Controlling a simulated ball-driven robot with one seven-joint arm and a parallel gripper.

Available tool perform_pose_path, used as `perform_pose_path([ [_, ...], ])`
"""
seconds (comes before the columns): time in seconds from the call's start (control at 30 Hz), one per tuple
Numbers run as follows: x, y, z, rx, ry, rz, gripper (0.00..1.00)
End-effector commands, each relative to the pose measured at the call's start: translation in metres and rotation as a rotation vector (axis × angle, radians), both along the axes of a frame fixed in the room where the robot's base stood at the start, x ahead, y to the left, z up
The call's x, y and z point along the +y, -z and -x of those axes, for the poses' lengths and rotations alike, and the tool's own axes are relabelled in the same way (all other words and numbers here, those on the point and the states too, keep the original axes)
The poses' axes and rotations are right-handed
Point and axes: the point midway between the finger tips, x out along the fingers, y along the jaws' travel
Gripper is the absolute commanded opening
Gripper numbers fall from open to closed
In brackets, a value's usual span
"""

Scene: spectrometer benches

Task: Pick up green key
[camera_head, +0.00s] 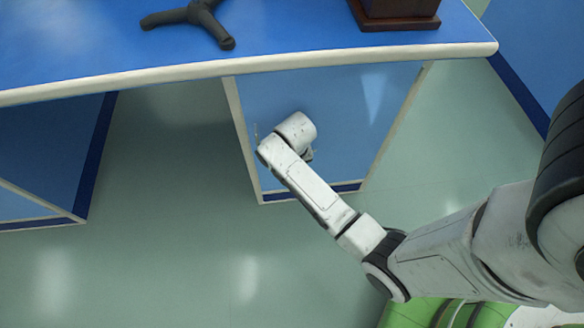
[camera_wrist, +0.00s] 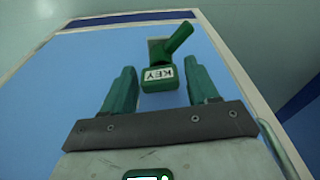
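The green key (camera_wrist: 158,78) shows in the wrist view, with a block end marked KEY on a white label and a green bar slanting up to the right. It is in front of a blue panel (camera_wrist: 70,100), over a small pale patch. My gripper (camera_wrist: 158,66) is open, with one green finger on each side of the key's block and visible gaps to both. I cannot tell whether the block is fully between the fingers in depth. In the head view my arm reaches to the blue cabinet front (camera_head: 345,100); the key and fingers cannot be made out there.
A blue bench top (camera_head: 90,45) with a pale edge overhangs the cabinet. A dark legged stand (camera_head: 195,15) and a brown box (camera_head: 397,15) are on it. A handle-like bar (camera_wrist: 278,150) is at lower right in the wrist view. The floor (camera_head: 170,250) is clear.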

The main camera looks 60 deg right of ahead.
Motion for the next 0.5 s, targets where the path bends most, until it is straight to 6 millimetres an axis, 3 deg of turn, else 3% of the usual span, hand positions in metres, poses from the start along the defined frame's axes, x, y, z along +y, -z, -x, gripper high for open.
perform_pose_path([
  [0.5,0.0001,-0.0001,0.0002,0.0,0.0,0.0,0.11],
])
